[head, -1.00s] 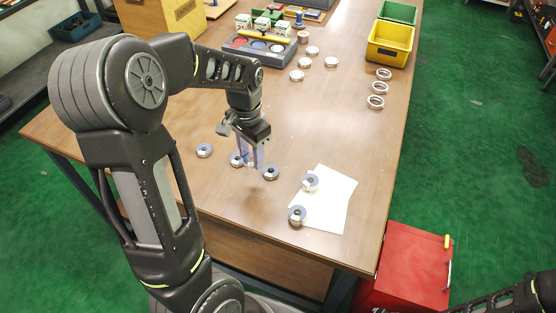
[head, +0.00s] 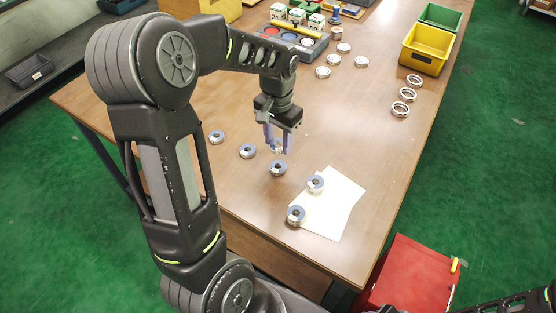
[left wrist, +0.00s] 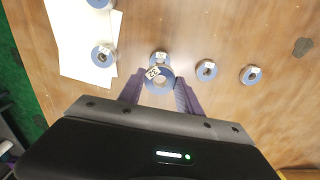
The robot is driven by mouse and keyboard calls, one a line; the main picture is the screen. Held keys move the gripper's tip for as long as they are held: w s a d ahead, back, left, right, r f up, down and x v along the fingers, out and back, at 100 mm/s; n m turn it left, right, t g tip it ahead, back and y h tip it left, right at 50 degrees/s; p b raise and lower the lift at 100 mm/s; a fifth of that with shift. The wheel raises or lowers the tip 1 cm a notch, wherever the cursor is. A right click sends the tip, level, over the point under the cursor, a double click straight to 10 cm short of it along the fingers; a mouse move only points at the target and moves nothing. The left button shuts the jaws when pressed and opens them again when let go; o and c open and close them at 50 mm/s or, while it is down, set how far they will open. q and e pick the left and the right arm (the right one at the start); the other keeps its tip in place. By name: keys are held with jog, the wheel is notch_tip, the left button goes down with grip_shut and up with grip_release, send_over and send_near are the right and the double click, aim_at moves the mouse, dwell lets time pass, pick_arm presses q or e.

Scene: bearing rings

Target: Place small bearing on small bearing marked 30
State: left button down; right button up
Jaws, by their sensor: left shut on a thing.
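My left gripper (head: 277,142) is shut on a small blue-and-silver bearing ring (left wrist: 158,78), gripped between its two purplish fingers. The held ring has a white tag whose number I cannot read surely. In the left wrist view another tagged small bearing (left wrist: 159,57) is just beyond the held ring and partly hidden by it. In the head view this bearing (head: 278,168) lies on the table just in front of and below the gripper, and the held ring appears raised above the table. I cannot tell which ring is marked 30. My right gripper is not in view.
Two similar bearings stand to the left (head: 247,151) (head: 217,137). Two more (head: 316,183) (head: 296,215) are on a white sheet (head: 343,200). Silver rings (head: 404,94), a yellow bin (head: 426,48) and a grey tray (head: 308,46) are farther back.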

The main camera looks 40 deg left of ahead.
aim_at(278, 144)
pick_arm(q)
jog(key=shift+f, duration=2)
jog(key=shift+f, duration=0.1)
jog(key=shift+f+p, duration=0.5)
jog(key=shift+f, duration=1.3)
jog(key=shift+f, duration=0.2)
jog(key=c, duration=0.8)
grip_release()
jog(key=shift+r, duration=0.15)
notch_tip(278, 144, up, 12)
jog(key=shift+r+b, duration=0.1)
jog(key=shift+b, duration=0.5)
